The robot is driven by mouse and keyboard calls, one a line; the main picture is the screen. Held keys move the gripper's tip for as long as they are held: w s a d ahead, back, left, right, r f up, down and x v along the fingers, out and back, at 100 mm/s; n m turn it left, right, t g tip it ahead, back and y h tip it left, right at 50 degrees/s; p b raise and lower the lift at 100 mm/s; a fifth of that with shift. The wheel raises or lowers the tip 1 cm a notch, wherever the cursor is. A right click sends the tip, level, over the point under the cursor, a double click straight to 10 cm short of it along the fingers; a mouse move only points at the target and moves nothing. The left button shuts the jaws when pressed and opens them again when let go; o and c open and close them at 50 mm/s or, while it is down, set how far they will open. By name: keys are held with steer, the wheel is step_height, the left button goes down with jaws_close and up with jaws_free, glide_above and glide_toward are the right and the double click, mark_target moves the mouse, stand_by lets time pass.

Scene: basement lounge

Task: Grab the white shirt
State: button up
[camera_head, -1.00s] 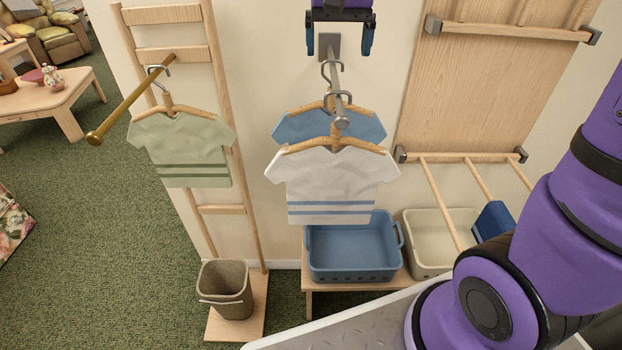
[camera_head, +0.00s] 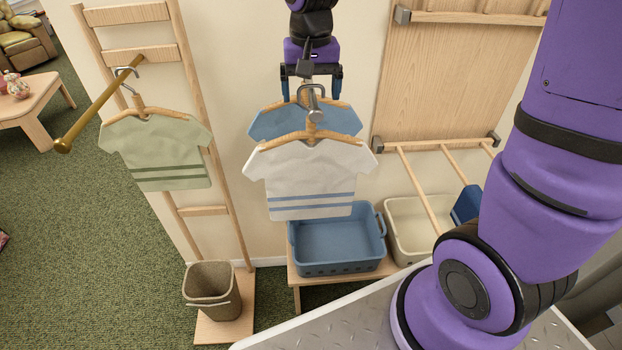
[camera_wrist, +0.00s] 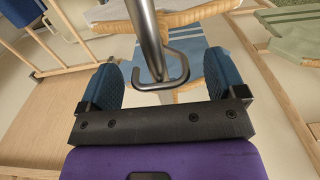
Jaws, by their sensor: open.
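The white shirt (camera_head: 310,178) with blue stripes hangs on a wooden hanger (camera_head: 312,140) from a short metal rod (camera_head: 314,104), in front of a blue shirt (camera_head: 275,124). My gripper (camera_head: 311,92) is open, above and behind the white shirt's hanger, with one finger on each side of the rod. In the wrist view, a metal hook (camera_wrist: 165,82) and rod show between the spread fingers of my gripper (camera_wrist: 160,85). Nothing is clamped. I cannot tell whether the fingers touch the hook or rod.
A green shirt (camera_head: 160,150) hangs on a brass rod (camera_head: 98,102) at the left. A blue basket (camera_head: 338,240) stands below the shirts, with a cream basket (camera_head: 408,228) beside it. A brown bin (camera_head: 212,291) stands lower left. A wooden wall rack (camera_head: 455,85) is at the right.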

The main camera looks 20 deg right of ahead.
steer(key=shift+c, duration=0.4)
steer(key=c, duration=1.3)
steer(key=shift+c, duration=0.2)
steer(key=shift+r, duration=0.1)
